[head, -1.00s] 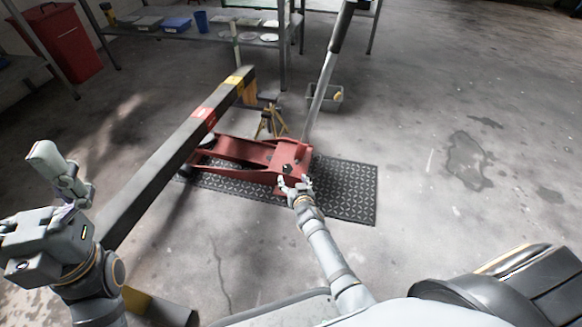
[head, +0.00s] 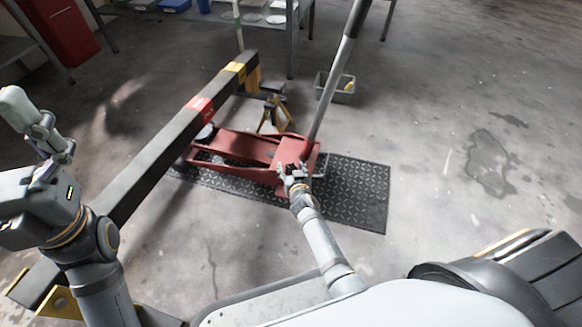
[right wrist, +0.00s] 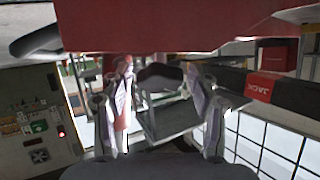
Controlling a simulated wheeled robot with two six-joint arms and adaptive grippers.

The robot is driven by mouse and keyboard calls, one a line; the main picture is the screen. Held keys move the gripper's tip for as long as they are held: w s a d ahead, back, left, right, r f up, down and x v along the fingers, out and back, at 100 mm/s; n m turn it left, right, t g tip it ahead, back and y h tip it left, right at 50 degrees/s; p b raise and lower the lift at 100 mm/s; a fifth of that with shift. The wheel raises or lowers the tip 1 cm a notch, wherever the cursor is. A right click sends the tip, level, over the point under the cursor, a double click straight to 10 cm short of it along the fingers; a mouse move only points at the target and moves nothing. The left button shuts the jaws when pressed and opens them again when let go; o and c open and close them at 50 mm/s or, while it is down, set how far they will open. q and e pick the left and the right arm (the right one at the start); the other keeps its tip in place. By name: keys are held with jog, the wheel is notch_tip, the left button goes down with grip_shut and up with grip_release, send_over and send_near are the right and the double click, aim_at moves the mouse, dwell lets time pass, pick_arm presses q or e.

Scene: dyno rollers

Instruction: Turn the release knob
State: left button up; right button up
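The red floor jack (head: 291,151) stands on a dark tread mat, its long handle (head: 335,75) rising to the upper right. My right gripper (head: 293,173) is at the near side of the jack, by the handle base. In the right wrist view a dark knob (right wrist: 160,76) sits below the red jack body (right wrist: 165,25). My right gripper (right wrist: 162,100) is open there, with one finger on each side of the knob and small gaps visible. In the head view the knob is too small to tell from the gripper.
A long dark beam (head: 150,152) with red and yellow bands runs along the left of the jack. A yellow jack stand (head: 272,115) and a grey bin (head: 335,88) are behind it. The tread mat (head: 360,195) extends right. Open concrete floor lies to the right.

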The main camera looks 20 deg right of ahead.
jog(key=c, duration=0.8)
jog(key=n+y+p, duration=0.1)
jog(key=p, duration=0.1)
jog(key=shift+r+n+p, duration=0.4)
jog(key=shift+c, duration=0.2)
jog(key=shift+f+n+y+p, duration=0.3)
jog(key=shift+n+p, duration=0.2)
jog(key=shift+n, duration=0.1)
jog(key=shift+f, duration=0.1)
jog(key=o, duration=1.2)
jog(key=shift+c, duration=0.2)
